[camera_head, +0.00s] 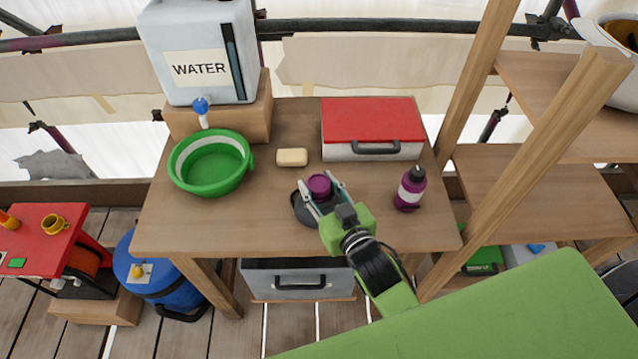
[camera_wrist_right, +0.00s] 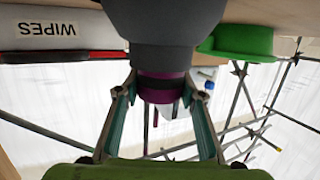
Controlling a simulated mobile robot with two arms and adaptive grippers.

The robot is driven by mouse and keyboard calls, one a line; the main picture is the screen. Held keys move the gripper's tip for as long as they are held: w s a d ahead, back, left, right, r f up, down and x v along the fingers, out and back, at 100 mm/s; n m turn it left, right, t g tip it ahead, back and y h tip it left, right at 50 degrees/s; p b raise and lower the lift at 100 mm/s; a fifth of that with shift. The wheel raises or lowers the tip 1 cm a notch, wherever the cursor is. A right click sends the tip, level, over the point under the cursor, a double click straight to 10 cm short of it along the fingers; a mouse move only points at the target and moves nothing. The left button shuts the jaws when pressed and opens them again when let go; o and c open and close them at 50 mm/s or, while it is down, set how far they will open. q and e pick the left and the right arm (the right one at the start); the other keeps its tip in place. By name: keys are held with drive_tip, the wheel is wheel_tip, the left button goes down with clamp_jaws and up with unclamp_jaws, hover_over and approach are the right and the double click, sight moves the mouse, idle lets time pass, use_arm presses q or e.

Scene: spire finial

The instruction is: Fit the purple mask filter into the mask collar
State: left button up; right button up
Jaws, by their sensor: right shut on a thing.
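The purple mask filter (camera_head: 319,184) is between the fingers of my right gripper (camera_head: 318,181), which is shut on it. In the right wrist view the filter (camera_wrist_right: 160,90) shows between the fingertips (camera_wrist_right: 162,93). The dark grey mask (camera_head: 301,210) sits on the wooden table, partly hidden by the filter and gripper. In the right wrist view its grey body (camera_wrist_right: 165,25) lies right against the filter's end. The collar's opening is hidden, so I cannot tell how far the filter sits in it. My left gripper is not in view.
A water container (camera_head: 196,45) stands behind. The table's front left is clear. A wooden shelf frame rises at right.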

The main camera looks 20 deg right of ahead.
drive_tip(key=o, duration=1.1)
drive_tip(key=shift+f, duration=0.1)
drive_tip(key=shift+s, duration=0.35)
drive_tip(key=shift+b+v, duration=1)
drive_tip(key=shift+v, duration=4.75)
